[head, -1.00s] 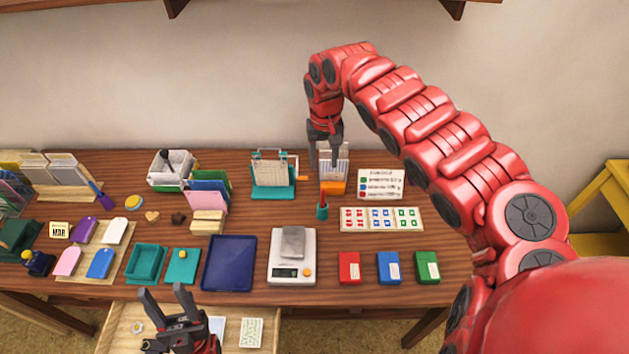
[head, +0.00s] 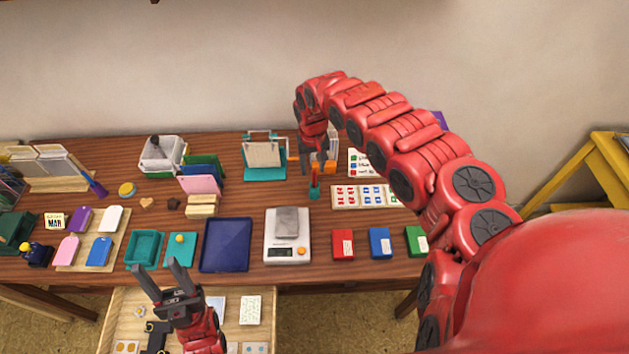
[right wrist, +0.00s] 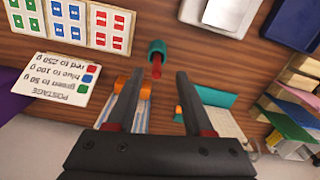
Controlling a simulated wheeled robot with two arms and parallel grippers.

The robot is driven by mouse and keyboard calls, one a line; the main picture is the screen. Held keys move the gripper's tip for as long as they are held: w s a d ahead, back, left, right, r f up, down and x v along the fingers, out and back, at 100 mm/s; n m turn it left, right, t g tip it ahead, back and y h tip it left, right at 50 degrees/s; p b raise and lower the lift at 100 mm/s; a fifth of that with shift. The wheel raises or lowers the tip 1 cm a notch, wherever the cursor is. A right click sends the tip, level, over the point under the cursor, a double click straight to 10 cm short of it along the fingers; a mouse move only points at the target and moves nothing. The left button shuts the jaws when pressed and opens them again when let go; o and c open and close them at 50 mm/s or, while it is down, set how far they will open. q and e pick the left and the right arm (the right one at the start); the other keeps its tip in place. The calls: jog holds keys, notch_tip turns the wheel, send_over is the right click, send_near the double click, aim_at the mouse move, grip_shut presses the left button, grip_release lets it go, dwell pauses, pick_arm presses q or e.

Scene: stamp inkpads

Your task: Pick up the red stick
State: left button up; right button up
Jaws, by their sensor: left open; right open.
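The red stick (right wrist: 157,68) stands in a small teal cup (right wrist: 157,47) on the table in the right wrist view. In the head view, the teal cup (head: 314,191) is just below my right gripper (head: 314,168), and the stick is mostly hard to make out there. My right gripper is open. In the right wrist view, the stick lies between and slightly beyond the lines of its two fingertips (right wrist: 158,82), not gripped. My left gripper (head: 158,272) is open and empty, over the drawer area near the table's front edge.
An orange holder (head: 323,166) and a teal stand with paper (head: 265,158) are close to the right gripper. A stamp sheet (head: 362,196), a scale (head: 288,236) and a red inkpad box (head: 343,245) lie in front. An open drawer (head: 180,315) holds small items.

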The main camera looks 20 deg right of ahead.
aim_at(314, 183)
jog(key=shift+d+f+p, duration=0.15)
jog(key=shift+f+p, duration=0.25)
jog(key=shift+f, duration=0.95)
jog(key=shift+d+f+p, duration=0.1)
jog(key=shift+f+p, duration=0.25)
jog(key=shift+f, duration=0.95)
grip_shut()
